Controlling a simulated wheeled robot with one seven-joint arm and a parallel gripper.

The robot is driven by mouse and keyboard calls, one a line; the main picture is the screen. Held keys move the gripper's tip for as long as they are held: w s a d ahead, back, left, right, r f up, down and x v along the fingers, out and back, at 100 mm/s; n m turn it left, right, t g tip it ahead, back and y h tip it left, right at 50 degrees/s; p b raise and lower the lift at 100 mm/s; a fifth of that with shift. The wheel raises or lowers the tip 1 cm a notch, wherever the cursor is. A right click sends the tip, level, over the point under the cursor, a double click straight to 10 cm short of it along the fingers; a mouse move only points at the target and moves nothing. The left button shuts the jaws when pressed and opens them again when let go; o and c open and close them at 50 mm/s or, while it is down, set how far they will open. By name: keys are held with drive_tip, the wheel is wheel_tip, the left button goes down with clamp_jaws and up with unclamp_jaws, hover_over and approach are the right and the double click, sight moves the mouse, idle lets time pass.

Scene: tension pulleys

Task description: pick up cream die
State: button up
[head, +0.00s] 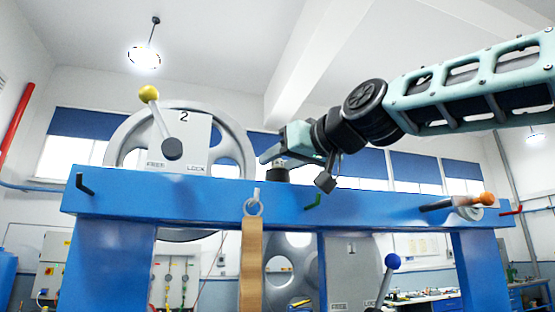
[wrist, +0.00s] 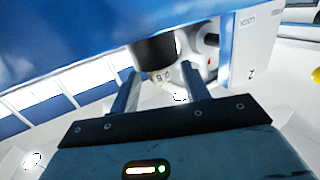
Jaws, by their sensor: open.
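A small pale block with dark dots, which looks like the cream die (wrist: 160,76), sits against the end of a dark cylinder (wrist: 155,50) in the wrist view, where the scene appears upside down. The cylinder also shows on the blue beam in the head view (head: 279,174). My gripper (wrist: 158,74) is open, with one finger on each side of the die and visible gaps. In the head view my gripper (head: 271,156) reaches left over the cylinder top. The die cannot be made out clearly there, being small and close to the fingers.
The blue beam (head: 345,195) runs below my gripper. A large grey pulley (head: 232,148) with a plate marked 2 and a yellow-knobbed lever (head: 149,93) stands to the left. A wooden strip (head: 252,265) hangs in front. An orange-tipped handle (head: 487,198) is at right.

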drive_tip(key=shift+x, duration=0.8)
clamp_jaws()
drive_tip(key=shift+r, duration=0.1)
